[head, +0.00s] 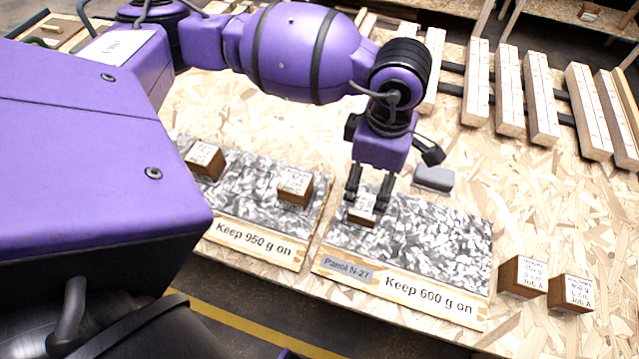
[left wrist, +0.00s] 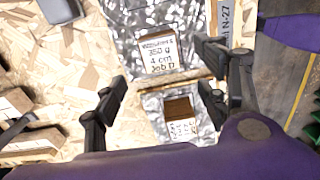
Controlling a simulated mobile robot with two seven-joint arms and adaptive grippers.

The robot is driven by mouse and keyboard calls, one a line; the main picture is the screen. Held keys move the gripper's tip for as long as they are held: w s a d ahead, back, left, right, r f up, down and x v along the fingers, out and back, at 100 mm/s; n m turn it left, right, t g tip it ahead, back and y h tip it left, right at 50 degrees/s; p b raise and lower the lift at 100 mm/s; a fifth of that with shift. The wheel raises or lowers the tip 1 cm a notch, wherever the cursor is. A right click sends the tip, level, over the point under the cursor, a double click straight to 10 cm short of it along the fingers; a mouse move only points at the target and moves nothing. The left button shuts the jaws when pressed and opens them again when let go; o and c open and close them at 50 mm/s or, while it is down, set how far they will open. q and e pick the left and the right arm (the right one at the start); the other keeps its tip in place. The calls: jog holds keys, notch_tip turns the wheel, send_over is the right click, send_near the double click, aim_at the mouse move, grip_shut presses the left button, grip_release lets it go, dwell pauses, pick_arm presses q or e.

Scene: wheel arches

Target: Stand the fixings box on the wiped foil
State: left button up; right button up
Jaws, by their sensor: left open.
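My left gripper (head: 368,202) is open and points down over the right foil panel (head: 440,237), marked "Keep 600 g on". A small brown box (head: 361,211) with a white label top is on that foil at the fingertips, partly hidden by them. In the left wrist view this box (left wrist: 160,50) reads 350 g, 4 cm, Job D; its top line is too blurred to read. It lies ahead of the spread fingers (left wrist: 162,88). Two brown boxes (head: 205,161) (head: 295,188) stand on the left foil panel (head: 250,205), marked "Keep 950 g on". My right gripper is out of view.
Two more labelled boxes (head: 522,277) (head: 571,293) stand on the bare chipboard at the right. A grey block (head: 433,178) lies behind the right panel. Wooden bars (head: 540,98) line the back. Chipboard right of the panel is mostly clear.

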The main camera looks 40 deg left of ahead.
pick_arm(q)
notch_tip(320, 180, up, 2)
jog(key=shift+r, duration=0.25)
